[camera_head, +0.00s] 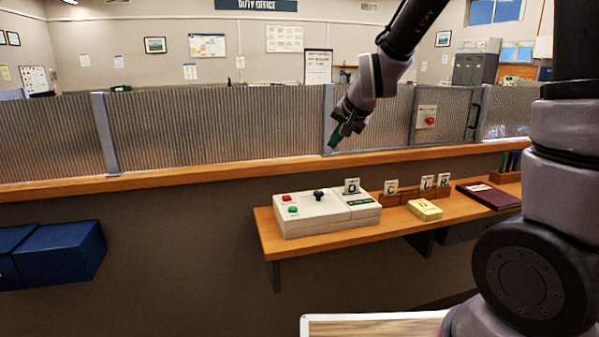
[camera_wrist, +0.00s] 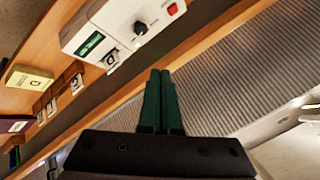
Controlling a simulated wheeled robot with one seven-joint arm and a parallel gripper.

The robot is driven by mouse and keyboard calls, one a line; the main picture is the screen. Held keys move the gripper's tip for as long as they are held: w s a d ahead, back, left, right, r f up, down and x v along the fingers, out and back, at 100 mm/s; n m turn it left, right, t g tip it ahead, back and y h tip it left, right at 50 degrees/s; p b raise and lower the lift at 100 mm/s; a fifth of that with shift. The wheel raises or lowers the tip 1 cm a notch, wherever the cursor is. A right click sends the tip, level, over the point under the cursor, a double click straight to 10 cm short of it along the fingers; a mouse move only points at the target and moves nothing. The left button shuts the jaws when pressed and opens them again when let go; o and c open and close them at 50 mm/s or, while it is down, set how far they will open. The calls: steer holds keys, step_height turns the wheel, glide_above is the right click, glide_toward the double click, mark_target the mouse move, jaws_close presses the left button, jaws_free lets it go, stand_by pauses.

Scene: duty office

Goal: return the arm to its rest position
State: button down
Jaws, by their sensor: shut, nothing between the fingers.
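My arm reaches in from the right of the head view, bent over the counter. My gripper (camera_head: 333,143) hangs at its end, pointing down and to the left, in front of the ribbed screen and above the wooden ledge. In the wrist view the two green fingers of my gripper (camera_wrist: 160,75) lie side by side, shut, with nothing between them.
A white control box (camera_head: 325,212) with red and green buttons and a black knob stands on the lower shelf (camera_head: 262,222). Letter cards, a yellow pad (camera_head: 425,209) and a dark red book (camera_head: 488,196) lie to its right. Blue boxes (camera_head: 60,255) are at the left.

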steer(key=s+d+r, duration=0.4)
steer(key=s+d, duration=0.1)
steer(key=s, duration=0.2)
steer(key=s+d+r, duration=0.4)
steer(key=s+d, duration=0.1)
steer(key=s, duration=0.3)
steer(key=s+d+r+h, duration=0.1)
steer(key=s+d+r, duration=0.3)
steer(key=s, duration=0.3)
steer(key=shift+s+d+n+g, duration=0.15)
steer(key=shift+d+n+g, duration=0.2)
steer(key=shift+d, duration=0.5)
